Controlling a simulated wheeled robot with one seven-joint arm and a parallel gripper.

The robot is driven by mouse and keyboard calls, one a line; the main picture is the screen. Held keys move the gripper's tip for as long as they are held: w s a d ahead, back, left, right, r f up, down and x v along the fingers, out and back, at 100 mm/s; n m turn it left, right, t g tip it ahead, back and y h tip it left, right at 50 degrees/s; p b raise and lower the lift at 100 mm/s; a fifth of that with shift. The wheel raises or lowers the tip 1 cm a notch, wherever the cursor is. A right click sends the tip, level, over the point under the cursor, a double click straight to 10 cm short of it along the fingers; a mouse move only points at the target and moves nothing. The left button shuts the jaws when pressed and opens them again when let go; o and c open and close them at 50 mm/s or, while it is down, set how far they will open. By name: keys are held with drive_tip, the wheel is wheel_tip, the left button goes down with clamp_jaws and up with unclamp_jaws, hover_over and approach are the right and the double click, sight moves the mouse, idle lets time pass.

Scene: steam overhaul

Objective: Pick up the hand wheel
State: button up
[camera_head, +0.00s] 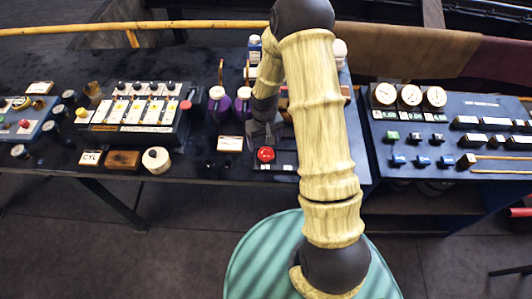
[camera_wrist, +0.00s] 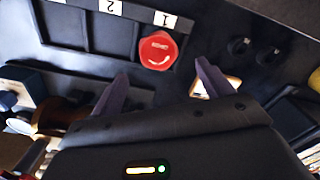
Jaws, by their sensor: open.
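The red hand wheel (camera_head: 265,154) is a small round knob-like piece with pale lettering on top. It also shows in the wrist view (camera_wrist: 158,50), in the slot of a dark tray (camera_wrist: 75,28) beside the label "1". My gripper (camera_wrist: 161,69) is open, with its two dark fingers apart and the wheel just beyond the gap between their tips. In the head view my gripper (camera_head: 262,137) is just behind the wheel, over the black bench. I cannot tell its exact height above the wheel. Nothing is between the fingers.
Purple bottles (camera_head: 218,103) with white caps stand left of my arm. A box with several light switches (camera_head: 140,112) is farther left. A blue panel with gauges (camera_head: 450,130) is at the right. A white-topped round piece (camera_head: 156,159) sits at the bench's front edge.

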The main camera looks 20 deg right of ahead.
sight(266, 152)
drive_tip(key=shift+f, duration=0.2)
drive_tip(key=shift+s+f+p, duration=0.1)
drive_tip(key=shift+f+p, duration=0.2)
drive_tip(key=shift+p, duration=0.05)
drive_tip(key=shift+s+d+f+p, duration=0.15)
drive_tip(key=shift+f+p, duration=0.7)
drive_tip(key=shift+f, duration=1.35)
drive_tip(key=shift+c, duration=0.2)
drive_tip(key=c, duration=1.2)
drive_tip(key=shift+r, duration=0.1)
wheel_tip(266, 152, up, 10)
drive_tip(key=b, duration=0.2)
drive_tip(key=shift+b, duration=0.35)
